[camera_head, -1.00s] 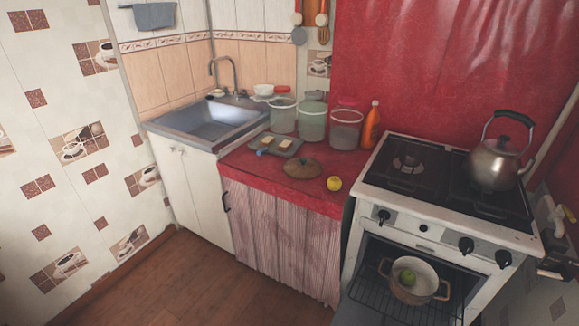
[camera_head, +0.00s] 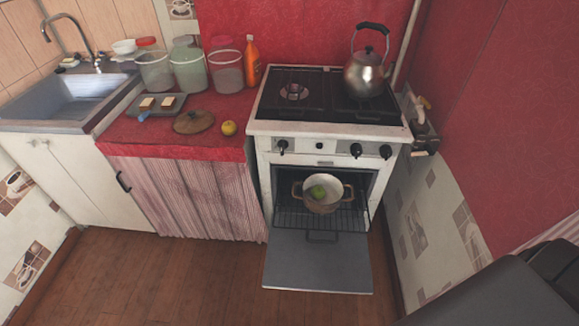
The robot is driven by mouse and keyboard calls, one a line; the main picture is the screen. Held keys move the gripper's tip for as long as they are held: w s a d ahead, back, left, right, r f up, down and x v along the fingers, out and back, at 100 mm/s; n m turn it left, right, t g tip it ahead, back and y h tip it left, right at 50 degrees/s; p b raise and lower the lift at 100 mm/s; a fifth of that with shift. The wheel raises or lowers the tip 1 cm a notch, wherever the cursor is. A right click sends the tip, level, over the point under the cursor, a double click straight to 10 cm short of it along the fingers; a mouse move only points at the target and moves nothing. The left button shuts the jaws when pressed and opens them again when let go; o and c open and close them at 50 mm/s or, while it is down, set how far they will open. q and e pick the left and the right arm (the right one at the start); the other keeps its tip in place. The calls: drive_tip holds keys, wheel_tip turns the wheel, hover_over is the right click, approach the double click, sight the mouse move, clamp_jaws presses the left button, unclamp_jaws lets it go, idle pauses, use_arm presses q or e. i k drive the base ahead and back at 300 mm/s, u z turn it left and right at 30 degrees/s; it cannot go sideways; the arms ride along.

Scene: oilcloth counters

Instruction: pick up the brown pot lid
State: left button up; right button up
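The brown pot lid (camera_head: 194,121) lies flat on the red oilcloth counter (camera_head: 122,133), knob upward, near the counter's front edge. It is between a grey tray on its left and a yellow fruit on its right. A pot (camera_head: 322,194) with a green fruit (camera_head: 318,191) in it stands on the rack inside the open oven. Neither of my grippers shows in the head view. Nothing touches the lid.
The yellow fruit (camera_head: 228,128) sits close to the lid. The tray (camera_head: 170,108) holds bread pieces. Several jars (camera_head: 189,66) and an orange bottle (camera_head: 252,62) stand behind. The oven door (camera_head: 317,263) hangs open over the floor. A kettle (camera_head: 367,73) stands on the stove.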

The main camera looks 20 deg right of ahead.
sight(193, 121)
drive_tip(key=u, duration=1.5)
drive_tip(key=i, duration=2.8)
drive_tip(key=u, duration=1.55)
drive_tip(key=i, duration=0.45)
drive_tip(key=z, duration=2.25)
